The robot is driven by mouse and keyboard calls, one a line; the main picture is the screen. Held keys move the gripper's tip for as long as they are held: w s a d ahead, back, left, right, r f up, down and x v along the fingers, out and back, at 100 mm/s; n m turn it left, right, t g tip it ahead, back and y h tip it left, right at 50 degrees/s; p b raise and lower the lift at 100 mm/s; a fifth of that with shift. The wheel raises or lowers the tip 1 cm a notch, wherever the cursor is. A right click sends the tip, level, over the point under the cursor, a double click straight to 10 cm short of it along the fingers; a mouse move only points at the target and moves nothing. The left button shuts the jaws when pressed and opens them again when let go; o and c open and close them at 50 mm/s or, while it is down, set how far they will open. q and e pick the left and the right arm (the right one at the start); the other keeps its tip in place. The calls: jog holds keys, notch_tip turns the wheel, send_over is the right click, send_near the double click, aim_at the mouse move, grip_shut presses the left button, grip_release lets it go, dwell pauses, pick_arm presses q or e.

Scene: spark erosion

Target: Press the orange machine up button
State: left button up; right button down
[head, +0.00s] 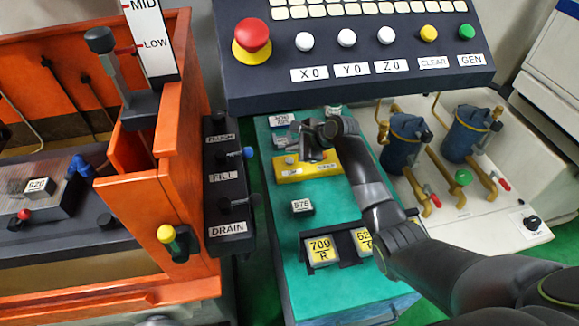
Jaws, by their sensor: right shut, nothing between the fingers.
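The orange machine (185,190) is an open orange tank at the left. No button marked up can be made out on it. A yellow box (318,170) with small labels, too blurred to read surely, and a small pale button (291,159) lies on the teal cart top (340,292). My right gripper (308,145) is shut and empty, over or just behind this yellow box. It hides part of the box; whether it touches cannot be told. My left gripper is out of view.
A dark control panel (350,85) with a red stop knob (252,36) and X0, Y0, Z0, CLEAR and GEN buttons stands behind. A FLUSH/FILL/DRAIN valve strip (226,200) borders the tank. Blue filters (405,145) stand right.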

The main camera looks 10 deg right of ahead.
aim_at(290, 161)
jog(key=shift+f, duration=0.95)
jog(key=shift+f, duration=0.2)
dwell(1.2)
jog(key=shift+f, duration=0.2)
